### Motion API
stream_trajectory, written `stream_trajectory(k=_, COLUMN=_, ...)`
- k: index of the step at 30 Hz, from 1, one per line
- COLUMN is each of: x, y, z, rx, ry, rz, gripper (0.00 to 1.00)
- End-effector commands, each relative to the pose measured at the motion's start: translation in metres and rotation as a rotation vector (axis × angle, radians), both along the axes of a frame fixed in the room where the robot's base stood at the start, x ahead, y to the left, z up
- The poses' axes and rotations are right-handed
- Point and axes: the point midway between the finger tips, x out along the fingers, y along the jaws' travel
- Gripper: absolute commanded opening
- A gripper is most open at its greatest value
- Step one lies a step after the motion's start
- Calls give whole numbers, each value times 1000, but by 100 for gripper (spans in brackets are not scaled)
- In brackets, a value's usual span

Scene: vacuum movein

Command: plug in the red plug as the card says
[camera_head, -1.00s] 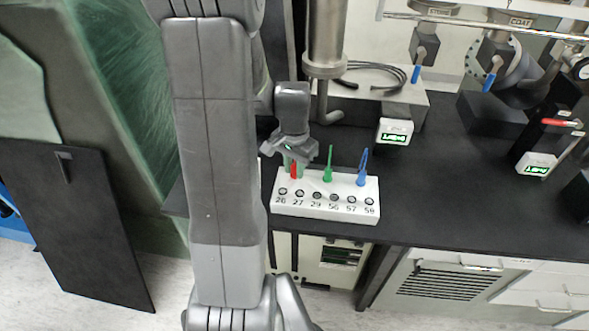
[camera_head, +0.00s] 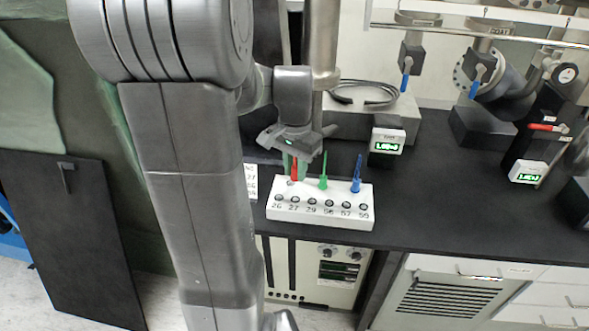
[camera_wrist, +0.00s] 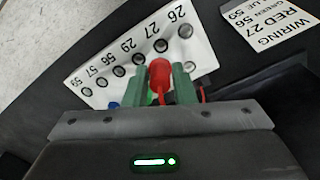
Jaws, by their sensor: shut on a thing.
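My gripper (camera_head: 292,160) is shut on the red plug (camera_head: 294,173) above the back left of the white socket block (camera_head: 320,216). In the wrist view the red plug (camera_wrist: 160,76) sits between the green fingers, its end near the hole by 27. I cannot tell whether they touch. The block's front row of holes is labelled 26, 27, 29, 56, 57, 59. A green plug (camera_head: 323,182) and a blue plug (camera_head: 357,184) stand at the back of the block. The card (camera_wrist: 277,24) reads WIRING, RED 27; its lower lines are partly legible, with blue 59.
The black bench (camera_head: 430,190) is clear right of the block. A small green-lit display (camera_head: 387,140) stands behind it, with a coiled black cable (camera_head: 365,95) and a steel column near my gripper. Pipes and valves with blue handles (camera_head: 474,88) are at the back right.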

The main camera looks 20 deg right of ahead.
Motion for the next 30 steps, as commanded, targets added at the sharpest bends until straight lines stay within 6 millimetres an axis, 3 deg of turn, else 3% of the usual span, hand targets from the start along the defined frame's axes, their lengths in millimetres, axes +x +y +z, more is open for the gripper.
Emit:
stream_trajectory(k=18, x=0, y=0, z=-46, rx=-1, ry=-1, rz=0, gripper=3)
stream_trajectory(k=30, x=0, y=0, z=-51, rx=-1, ry=-1, rz=0, gripper=3)
